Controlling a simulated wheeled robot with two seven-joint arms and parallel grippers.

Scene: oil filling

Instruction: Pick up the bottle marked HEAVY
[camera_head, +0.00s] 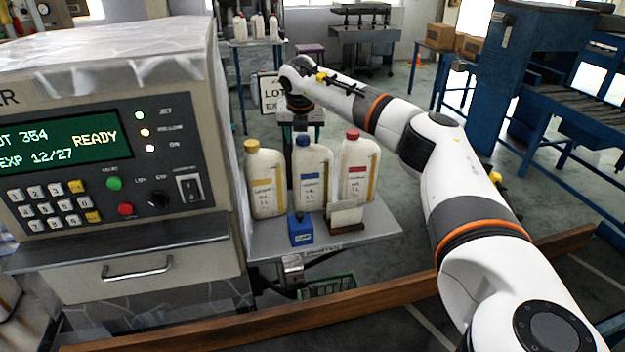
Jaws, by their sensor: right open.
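Three white bottles stand upright in a row on a grey shelf (365,230). The left one has a yellow cap and yellow label (265,185). The middle one has a blue cap and blue label (312,178). The right one has a red cap and red label (358,170). The label print is too small to read, so I cannot tell which is marked HEAVY. My right gripper (301,126) is open, pointing down just above or behind the blue-capped bottle. Its fingers are small and partly hidden; contact cannot be told. My left gripper is out of view.
A printer cabinet (140,270) with a READY display fills the left. A small blue box (300,232) and a card holder (346,217) sit at the shelf front. A LOT sign (270,93) stands behind. A brown rail (390,293) crosses the foreground.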

